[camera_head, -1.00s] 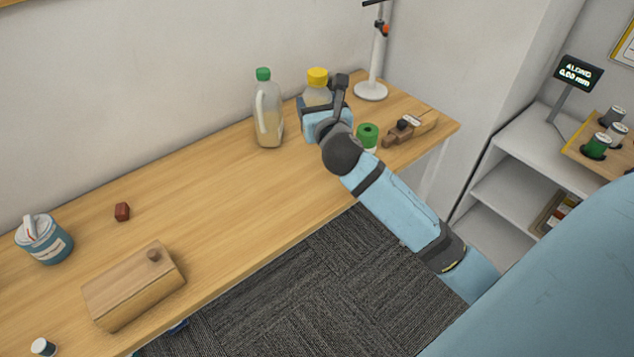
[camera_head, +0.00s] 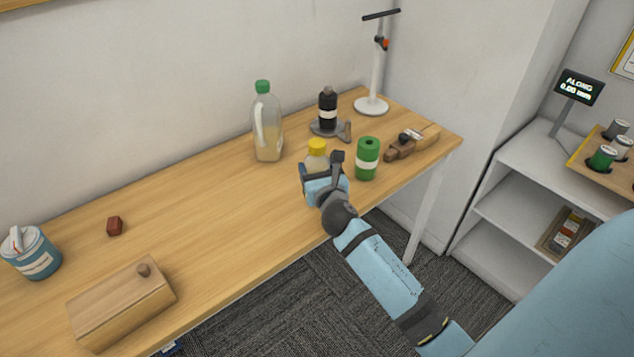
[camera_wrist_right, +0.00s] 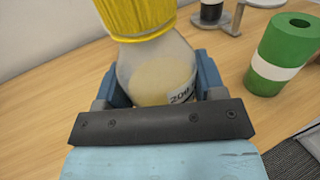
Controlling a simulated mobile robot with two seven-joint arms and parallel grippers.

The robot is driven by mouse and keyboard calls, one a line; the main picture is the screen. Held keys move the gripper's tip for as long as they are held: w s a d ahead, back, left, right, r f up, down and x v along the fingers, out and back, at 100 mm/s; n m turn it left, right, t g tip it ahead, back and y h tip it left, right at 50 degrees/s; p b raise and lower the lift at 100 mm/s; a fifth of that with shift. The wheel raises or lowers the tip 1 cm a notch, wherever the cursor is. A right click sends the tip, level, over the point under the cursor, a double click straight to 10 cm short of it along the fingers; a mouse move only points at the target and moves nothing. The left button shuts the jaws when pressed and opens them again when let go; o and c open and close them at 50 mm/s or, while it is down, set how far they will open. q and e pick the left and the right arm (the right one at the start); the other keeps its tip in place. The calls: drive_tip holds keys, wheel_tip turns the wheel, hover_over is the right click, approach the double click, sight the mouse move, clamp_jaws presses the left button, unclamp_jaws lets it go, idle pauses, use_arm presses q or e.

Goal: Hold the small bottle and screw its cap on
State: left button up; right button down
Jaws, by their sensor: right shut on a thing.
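The small bottle (camera_head: 316,162) is clear, with pale yellow contents and a ribbed yellow cap (camera_head: 317,146) on its top. Whether the bottle's base touches the table is hidden. My left gripper is not in view.
A green cylinder (camera_head: 367,160) stands close right of the gripper. Behind are a black bottle (camera_head: 327,108), a lamp-like white stand (camera_head: 371,75) and a green-capped jug (camera_head: 267,130). A wooden tool (camera_head: 408,143) lies at right.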

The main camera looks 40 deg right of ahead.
wheel_tip(320, 180, down, 4)
drive_tip(key=shift+r+b, duration=0.15)
drive_tip(key=shift+b, duration=0.6)
drive_tip(key=shift+f, duration=0.25)
drive_tip(key=shift+f, duration=0.2)
drive_tip(key=shift+c, duration=1)
unclamp_jaws()
